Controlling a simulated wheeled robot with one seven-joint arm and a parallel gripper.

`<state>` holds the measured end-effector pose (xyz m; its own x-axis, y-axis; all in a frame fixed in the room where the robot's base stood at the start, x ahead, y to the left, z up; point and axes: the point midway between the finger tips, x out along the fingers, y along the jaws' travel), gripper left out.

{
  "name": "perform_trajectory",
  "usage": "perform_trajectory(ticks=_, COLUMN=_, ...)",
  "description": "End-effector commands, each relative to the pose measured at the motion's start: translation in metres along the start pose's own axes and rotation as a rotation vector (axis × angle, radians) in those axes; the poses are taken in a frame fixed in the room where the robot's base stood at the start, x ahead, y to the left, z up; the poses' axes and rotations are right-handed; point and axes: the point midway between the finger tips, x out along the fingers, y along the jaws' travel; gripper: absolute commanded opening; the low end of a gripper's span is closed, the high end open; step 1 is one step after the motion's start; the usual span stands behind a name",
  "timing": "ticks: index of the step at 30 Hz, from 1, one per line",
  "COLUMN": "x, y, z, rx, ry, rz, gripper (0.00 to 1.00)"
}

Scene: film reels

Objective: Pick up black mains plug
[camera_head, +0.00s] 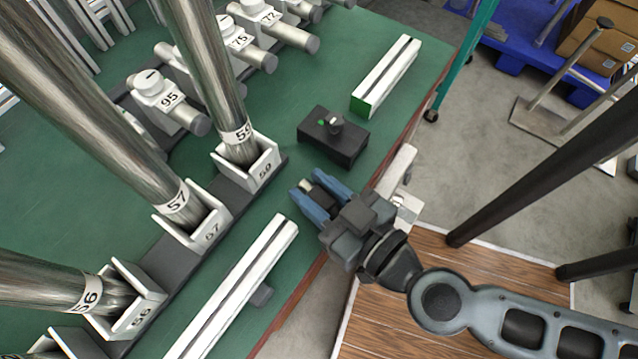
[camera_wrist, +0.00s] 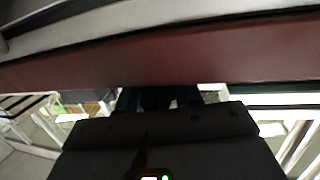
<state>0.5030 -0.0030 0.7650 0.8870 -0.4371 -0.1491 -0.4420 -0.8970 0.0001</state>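A small dark piece with a pale tip, which looks like the black mains plug (camera_head: 305,186), is between the blue fingers of my gripper (camera_head: 317,198) in the head view. The fingers stand apart, one on each side of it, over the front edge of the green table. I cannot tell whether they press on it or whether it rests on the table. In the wrist view the blue fingers (camera_wrist: 157,98) show with a dark shape between them, partly hidden by the reddish table edge and the dark gripper body.
A black box (camera_head: 333,140) with a knob and a green mark stands just beyond the fingers. White bars (camera_head: 386,76) and (camera_head: 235,285) lie to either side. Metal tubes in numbered holders (camera_head: 238,180) stand to the left. The green table (camera_head: 290,205) is bare around the fingers.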

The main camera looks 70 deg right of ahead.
Motion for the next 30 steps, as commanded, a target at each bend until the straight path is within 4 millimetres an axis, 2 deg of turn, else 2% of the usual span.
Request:
perform_trajectory(ticks=1, x=0.000, y=0.000, z=0.000, rx=0.000, ry=-0.001, rz=0.000, gripper=0.26)
perform_trajectory(ticks=9, x=0.000, y=0.000, z=0.000, rx=0.000, ry=-0.001, rz=0.000, gripper=0.00)
perform_trajectory(ticks=17, x=0.000, y=0.000, z=0.000, rx=0.000, ry=0.000, rz=0.000, gripper=0.00)
perform_trajectory(ticks=22, x=-0.001, y=0.000, z=-0.007, rx=0.001, ry=0.000, rz=0.002, gripper=0.00)
perform_trajectory(ticks=26, x=-0.004, y=0.001, z=-0.022, rx=0.002, ry=0.000, rz=0.003, gripper=0.00)
perform_trajectory(ticks=30, x=-0.008, y=0.001, z=-0.050, rx=0.001, ry=0.000, rz=0.005, gripper=0.00)
